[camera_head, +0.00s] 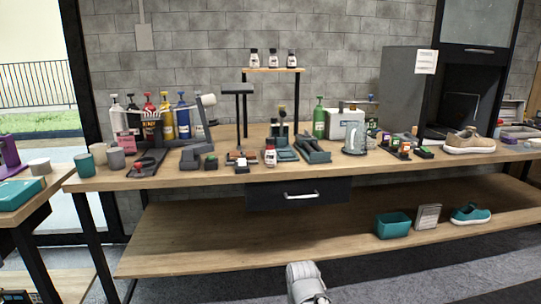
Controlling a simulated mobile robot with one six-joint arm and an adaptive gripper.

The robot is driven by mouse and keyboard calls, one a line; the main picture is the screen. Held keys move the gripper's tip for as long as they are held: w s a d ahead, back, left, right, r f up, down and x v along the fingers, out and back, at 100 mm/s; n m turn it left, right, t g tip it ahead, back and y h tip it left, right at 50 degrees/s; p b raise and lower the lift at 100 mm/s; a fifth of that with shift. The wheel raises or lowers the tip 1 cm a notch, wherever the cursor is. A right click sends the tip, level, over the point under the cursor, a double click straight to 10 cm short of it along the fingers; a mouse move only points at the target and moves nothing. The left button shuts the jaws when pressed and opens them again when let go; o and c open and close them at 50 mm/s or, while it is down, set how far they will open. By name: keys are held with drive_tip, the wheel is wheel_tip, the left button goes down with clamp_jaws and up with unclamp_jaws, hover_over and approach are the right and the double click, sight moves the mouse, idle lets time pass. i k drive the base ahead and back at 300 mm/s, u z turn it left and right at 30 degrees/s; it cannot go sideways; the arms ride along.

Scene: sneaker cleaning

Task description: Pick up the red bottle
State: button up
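A red bottle (149,105) stands in the row of pump bottles at the back left of the workbench, between a black bottle and a yellow bottle. Its lower part is hidden behind a striped item with dark lettering. A small bottle with a red and white label (270,153) stands near the front edge of the bench, above the drawer. My gripper's fingers do not show; only a light grey part of my arm shows at the bottom middle, well in front of the bench and apart from both bottles.
The workbench (215,181) holds a clamp stand, trays, a green bottle (319,118), a white box and a beige sneaker (468,142). Three small bottles sit on a raised shelf. The lower shelf (250,232) has a teal bin (393,226) and shoe at right; its left is clear.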

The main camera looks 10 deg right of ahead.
sight(269, 154)
drive_tip(key=z, duration=1.8)
drive_tip(key=i, duration=1.05)
drive_tip(key=u, duration=1.4)
